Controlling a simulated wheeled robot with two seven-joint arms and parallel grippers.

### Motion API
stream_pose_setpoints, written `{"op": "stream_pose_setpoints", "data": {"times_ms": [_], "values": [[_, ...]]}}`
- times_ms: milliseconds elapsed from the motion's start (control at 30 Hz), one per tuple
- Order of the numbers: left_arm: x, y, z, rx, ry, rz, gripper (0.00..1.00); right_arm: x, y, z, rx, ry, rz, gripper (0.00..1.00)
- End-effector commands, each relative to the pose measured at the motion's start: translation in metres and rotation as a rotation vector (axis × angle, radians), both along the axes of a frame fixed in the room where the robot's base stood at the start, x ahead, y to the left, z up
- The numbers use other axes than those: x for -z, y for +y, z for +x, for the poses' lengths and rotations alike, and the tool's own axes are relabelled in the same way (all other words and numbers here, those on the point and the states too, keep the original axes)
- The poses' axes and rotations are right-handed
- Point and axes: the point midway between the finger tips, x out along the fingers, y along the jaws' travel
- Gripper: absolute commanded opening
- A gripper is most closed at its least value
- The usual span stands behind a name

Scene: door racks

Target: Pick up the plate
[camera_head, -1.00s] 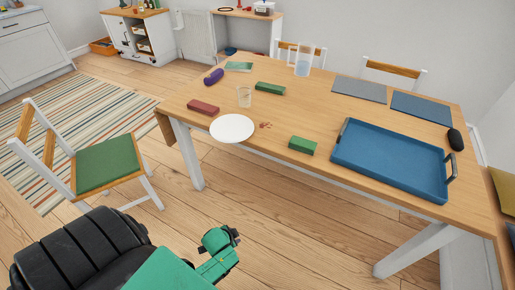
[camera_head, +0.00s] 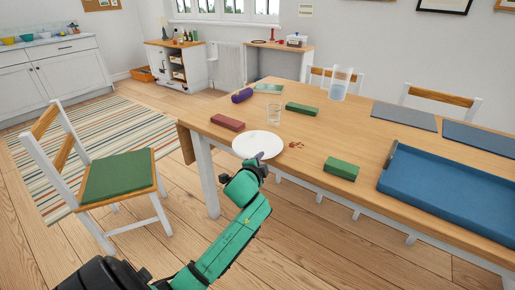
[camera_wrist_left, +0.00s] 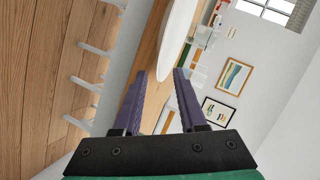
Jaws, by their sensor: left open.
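The white plate (camera_head: 256,141) lies flat at the near left edge of the wooden table (camera_head: 312,133). My left gripper (camera_head: 260,156) is at the plate's near rim in the head view. In the left wrist view its two purple fingers (camera_wrist_left: 161,76) are apart, with nothing clamped. The plate (camera_wrist_left: 178,38) shows there nearly edge-on, its near rim in line with the gap between the fingertips. I cannot tell whether the rim is inside the gap or just beyond it. My right gripper is out of view.
A green block (camera_head: 341,169) and a blue tray (camera_head: 450,190) are right of the plate. A red block (camera_head: 228,122) and a glass (camera_head: 274,115) stand behind it. Reddish crumbs (camera_head: 296,145) lie beside it. A chair with a green cushion (camera_head: 118,176) stands left.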

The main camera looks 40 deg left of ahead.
Motion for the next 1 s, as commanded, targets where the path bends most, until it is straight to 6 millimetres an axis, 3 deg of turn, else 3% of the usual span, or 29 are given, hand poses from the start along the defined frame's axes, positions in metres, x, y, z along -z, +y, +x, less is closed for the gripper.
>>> {"op": "stream_pose_setpoints", "data": {"times_ms": [200,433,533,567,1000], "values": [[0.012,0.009,0.035,-0.001,-0.001,-0.002,0.41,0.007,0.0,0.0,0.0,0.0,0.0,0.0],[0.013,0.01,0.037,0.0,-0.001,-0.002,0.41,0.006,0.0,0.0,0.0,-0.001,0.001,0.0],[0.013,0.01,0.037,0.0,-0.001,-0.002,0.03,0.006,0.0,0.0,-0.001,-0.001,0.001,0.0],[0.013,0.01,0.037,0.0,-0.001,-0.002,0.0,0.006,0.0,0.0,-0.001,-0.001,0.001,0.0],[0.013,0.01,0.037,0.001,0.0,-0.002,0.0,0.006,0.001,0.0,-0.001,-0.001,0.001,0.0]]}}
